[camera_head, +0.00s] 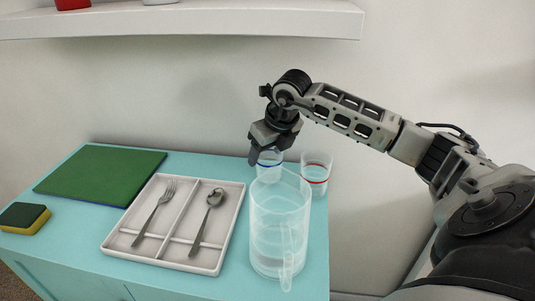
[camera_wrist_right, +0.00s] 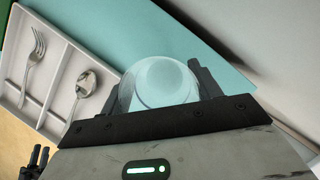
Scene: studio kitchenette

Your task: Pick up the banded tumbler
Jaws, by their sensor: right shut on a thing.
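A clear tumbler with a blue band (camera_head: 268,163) stands near the back edge of the teal counter, partly hidden behind the clear pitcher and my right gripper. A second clear tumbler with a red band (camera_head: 316,172) stands to its right, apart from the gripper. My right gripper (camera_head: 266,155) reaches down from above and is shut on the blue-banded tumbler. My left gripper is not seen in the head view.
A tall clear pitcher (camera_head: 280,225) stands just in front of the tumblers. A white cutlery tray (camera_head: 120,241) with a fork and spoon, a green board (camera_head: 100,175) and a sponge (camera_head: 24,218) lie left. A white shelf (camera_head: 190,22) hangs above.

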